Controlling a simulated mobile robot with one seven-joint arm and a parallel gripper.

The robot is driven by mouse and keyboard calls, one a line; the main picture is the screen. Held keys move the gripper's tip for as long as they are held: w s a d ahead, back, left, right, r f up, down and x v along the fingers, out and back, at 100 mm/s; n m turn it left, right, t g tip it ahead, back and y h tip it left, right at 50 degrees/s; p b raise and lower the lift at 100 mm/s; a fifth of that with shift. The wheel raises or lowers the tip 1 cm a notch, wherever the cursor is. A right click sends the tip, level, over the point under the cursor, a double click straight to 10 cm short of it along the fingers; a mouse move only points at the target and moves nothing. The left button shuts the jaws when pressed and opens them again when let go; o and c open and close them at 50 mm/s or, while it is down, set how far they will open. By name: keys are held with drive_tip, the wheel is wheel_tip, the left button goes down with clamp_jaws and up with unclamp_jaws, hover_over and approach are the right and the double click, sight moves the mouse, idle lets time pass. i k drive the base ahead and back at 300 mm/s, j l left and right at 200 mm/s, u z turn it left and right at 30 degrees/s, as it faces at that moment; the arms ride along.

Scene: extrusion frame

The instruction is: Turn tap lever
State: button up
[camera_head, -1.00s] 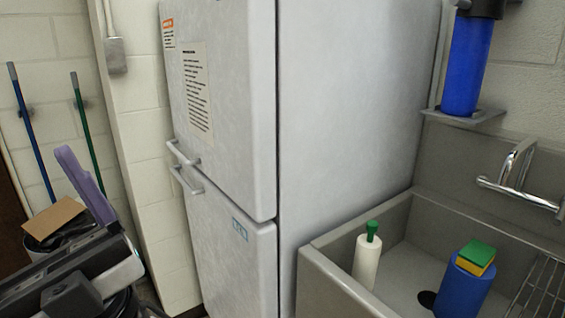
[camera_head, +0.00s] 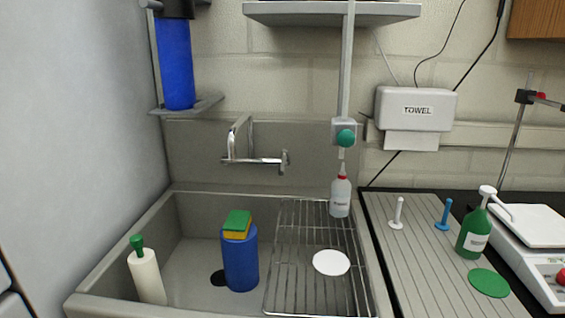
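A chrome wall tap (camera_head: 255,160) is mounted on the grey back panel above the sink. Its curved spout rises at the left, and a horizontal bar runs right to a small upright lever-like end (camera_head: 285,161). The tap's parts are small, so I cannot tell the lever's exact position. My gripper is not in view.
The grey sink (camera_head: 190,250) holds a blue cylinder (camera_head: 241,265) with a sponge (camera_head: 237,224) on top, a white bottle (camera_head: 147,277) and a wire rack (camera_head: 290,260). A fridge (camera_head: 70,130) borders the left; a ribbed drainboard (camera_head: 400,260) lies right.

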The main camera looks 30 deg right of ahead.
sight(285, 153)
drive_tip(key=l, duration=0.9)
drive_tip(key=i+l, duration=0.4)
